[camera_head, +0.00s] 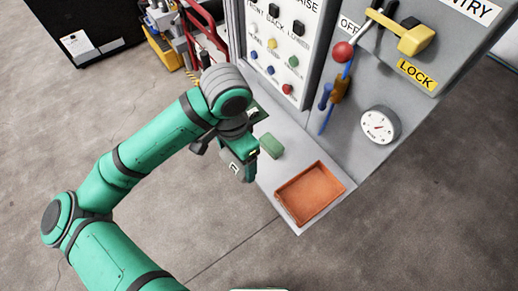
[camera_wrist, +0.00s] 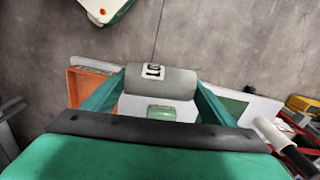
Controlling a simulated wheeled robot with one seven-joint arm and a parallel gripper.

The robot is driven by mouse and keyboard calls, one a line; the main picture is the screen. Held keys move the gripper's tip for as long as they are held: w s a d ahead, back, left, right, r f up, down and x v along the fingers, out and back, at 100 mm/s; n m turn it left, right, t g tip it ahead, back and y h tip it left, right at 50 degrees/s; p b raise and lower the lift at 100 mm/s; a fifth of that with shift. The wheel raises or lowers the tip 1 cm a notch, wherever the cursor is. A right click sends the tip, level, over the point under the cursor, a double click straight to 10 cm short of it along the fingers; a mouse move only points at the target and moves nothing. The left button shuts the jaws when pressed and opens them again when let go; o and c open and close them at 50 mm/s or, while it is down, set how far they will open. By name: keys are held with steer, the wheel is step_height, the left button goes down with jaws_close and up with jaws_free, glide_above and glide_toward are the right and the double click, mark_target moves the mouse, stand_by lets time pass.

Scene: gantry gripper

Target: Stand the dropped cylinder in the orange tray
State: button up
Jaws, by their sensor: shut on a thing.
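A grey cylinder (camera_wrist: 175,84) with a small white label is between the two green fingers of my gripper (camera_wrist: 160,80), which is shut on it. In the wrist view its long side runs across from finger to finger. In the head view my gripper (camera_head: 240,168) is left of the orange tray (camera_head: 328,210), and its own body hides most or all of the cylinder. The tray is shallow, looks empty, and lies at the front corner of the pale shelf. It also shows in the wrist view (camera_wrist: 88,84), left of the cylinder, partly behind a finger.
The control panel rises behind the shelf, with a gauge (camera_head: 379,125), a red-knobbed lever (camera_head: 342,52) and several buttons. Open floor lies in front of the shelf.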

steer(key=w+d+f, duration=0.1)
steer(key=w+f, duration=0.1)
steer(key=w+d+f, duration=0.3)
steer(key=w+f, duration=0.1)
steer(key=w, duration=0.1)
steer(key=shift+d+f, duration=0.3)
steer(key=shift+f, duration=0.05)
steer(key=shift+w+f, duration=0.2)
steer(key=shift+f, duration=0.15)
steer(key=shift+w+d+f, duration=0.1)
steer(key=shift+f, duration=0.8)
steer(key=shift+w+d+f, duration=0.1)
steer(key=shift+f, duration=0.75)
steer(key=shift+f, duration=0.1)
steer(key=o, duration=1.6)
steer(key=shift+w, duration=0.1)
steer(key=shift+c, duration=0.2)
